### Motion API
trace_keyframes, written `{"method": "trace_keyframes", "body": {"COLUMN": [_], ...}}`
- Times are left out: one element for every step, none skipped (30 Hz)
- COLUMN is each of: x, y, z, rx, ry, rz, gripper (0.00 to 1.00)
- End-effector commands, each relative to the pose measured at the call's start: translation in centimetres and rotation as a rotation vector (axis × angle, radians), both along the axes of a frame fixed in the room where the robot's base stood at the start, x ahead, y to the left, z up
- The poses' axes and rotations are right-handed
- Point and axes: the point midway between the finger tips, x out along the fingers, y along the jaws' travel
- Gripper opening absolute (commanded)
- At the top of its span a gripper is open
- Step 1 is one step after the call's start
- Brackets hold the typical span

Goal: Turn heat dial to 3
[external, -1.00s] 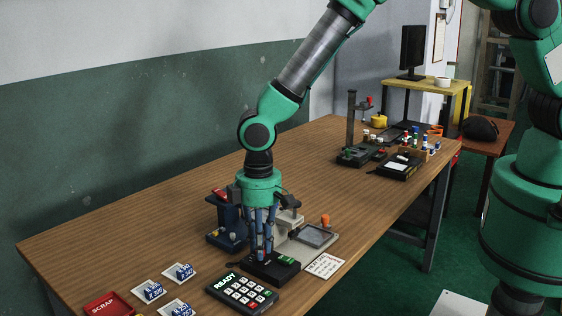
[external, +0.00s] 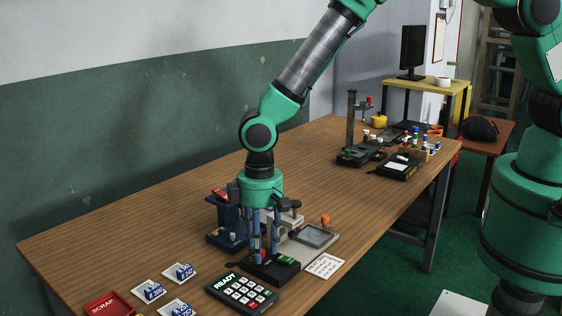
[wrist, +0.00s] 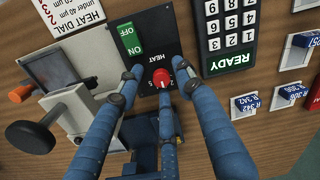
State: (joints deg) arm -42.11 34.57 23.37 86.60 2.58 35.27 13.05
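The red heat dial (wrist: 160,78) is on a black control box (wrist: 178,42), below the word HEAT. The dial (external: 263,254) and box (external: 270,271) also show on the table's near side in the external view. The box has a green OFF/ON switch (wrist: 130,38). My three-fingered blue gripper (wrist: 163,80) is over the box with its fingertips spread around the dial. Gaps show beside the dial; I cannot tell whether the middle finger touches it. The fingers partly hide the dial's numbers, and its setting is unclear. The HEAT DIAL card (wrist: 70,30) lies beside the box.
A READY keypad (external: 242,292) is close to the box. A grey device with an orange knob (external: 325,219) and a dark blue stand (external: 229,222) are near my gripper. Labelled blocks (external: 180,272) and a red SCRAP tray (external: 108,306) are at left. The mid-table is mostly clear.

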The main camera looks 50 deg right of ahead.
Motion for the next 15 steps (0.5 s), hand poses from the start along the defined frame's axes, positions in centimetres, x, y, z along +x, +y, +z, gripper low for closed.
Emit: {"method": "trace_keyframes", "body": {"x": [0.0,0.1,0.1,0.1,0.1,0.1,0.1,0.1,0.1,0.1,0.1,0.2,0.2,0.2,0.2], "y": [0.0,0.0,0.0,0.0,0.0,0.0,0.0,0.1,0.1,0.1,0.1,0.1,0.1,0.1,0.1], "z": [0.0,0.0,0.0,0.1,0.1,0.1,0.1,0.1,0.2,0.3,0.4,0.5,0.7,0.9,1.3], "rx": [0.0,0.0,0.0,0.001,0.001,0.001,0.001,0.001,0.002,0.002,0.002,0.002,0.003,0.003,0.003], "ry": [-0.001,-0.001,-0.001,-0.002,-0.002,-0.002,-0.002,-0.002,-0.002,-0.002,-0.002,-0.002,-0.003,-0.003,-0.003], "rz": [0.0,0.0,0.0,0.0,0.0,0.0,0.0,0.0,0.0,0.0,0.0,0.0,0.0,0.0,0.0], "gripper": [0.37,0.37,0.37,0.37,0.37,0.37,0.37,0.37,0.37,0.37,0.37,0.37,0.37,0.37,0.37]}}
